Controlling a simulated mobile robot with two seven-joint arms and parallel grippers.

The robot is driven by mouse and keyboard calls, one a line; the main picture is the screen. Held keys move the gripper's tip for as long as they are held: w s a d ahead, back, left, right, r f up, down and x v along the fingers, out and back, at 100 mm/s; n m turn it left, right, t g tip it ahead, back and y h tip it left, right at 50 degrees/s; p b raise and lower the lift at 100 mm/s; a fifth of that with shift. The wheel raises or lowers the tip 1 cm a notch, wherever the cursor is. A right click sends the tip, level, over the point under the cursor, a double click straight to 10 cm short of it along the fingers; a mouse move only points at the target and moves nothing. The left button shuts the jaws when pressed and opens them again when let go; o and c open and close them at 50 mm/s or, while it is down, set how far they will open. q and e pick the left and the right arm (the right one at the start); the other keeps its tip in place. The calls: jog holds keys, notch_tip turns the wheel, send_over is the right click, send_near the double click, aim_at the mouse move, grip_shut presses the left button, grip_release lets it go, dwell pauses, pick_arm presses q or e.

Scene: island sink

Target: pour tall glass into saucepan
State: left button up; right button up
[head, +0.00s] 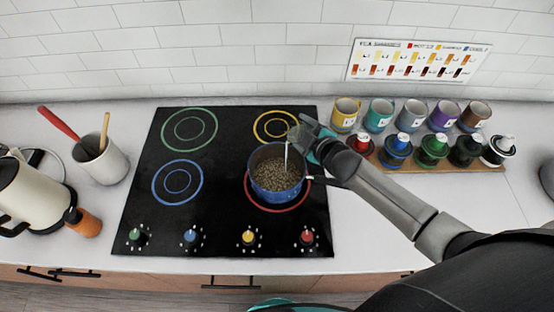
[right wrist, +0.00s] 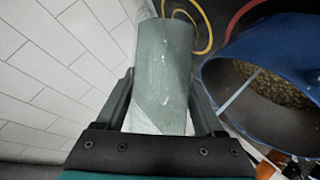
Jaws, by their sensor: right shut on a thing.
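The blue saucepan (head: 254,181) stands on the red-ringed burner, with brown grainy contents inside and its dark handle pointing right. It also fills the right side of the right wrist view (right wrist: 225,72). My right gripper (head: 302,138) is above the pan's far right rim. In the right wrist view its two fingers are shut on the tall grey-green glass (right wrist: 165,60), which looks tilted. The glass is mostly hidden by the gripper in the head view. A thin pale line (head: 286,157) runs down into the pan; it looks like a stream. My left gripper is out of view.
The black cooktop (head: 215,225) has several knobs along its front. A utensil crock (head: 103,165) and a cream kettle (head: 30,195) stand left. Counter between cooktop and crock is clear.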

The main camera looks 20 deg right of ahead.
jog(key=shift+w+d+f+n+t+h+b, duration=0.15)
jog(key=shift+f+n+t+h+b, duration=0.25)
jog(key=shift+b, duration=0.75)
jog(key=shift+s+d+f+n+t+h+b, duration=0.15)
jog(key=shift+n+h+b, duration=0.35)
jog(key=shift+b, duration=0.65)
jog(key=shift+r+n+h+b, duration=0.3)
jog(key=shift+r+n+b, duration=0.25)
jog(key=shift+n, duration=0.15)
dwell(0.8)
jog(key=shift+s+a+f+n+t+h+b, duration=0.15)
jog(key=shift+a+n+t+b, duration=0.15)
jog(key=shift+a+b, duration=0.15)
jog(key=shift+a+f+n+t+h+b, duration=0.15)
jog(key=shift+a+n+b, duration=0.15)
jog(key=shift+a+b, duration=0.1)
dwell(0.3)
jog(key=shift+r+n+h, duration=0.4)
jog(key=shift+r+n, duration=0.1)
jog(key=shift+n, duration=0.1)
dwell(0.6)
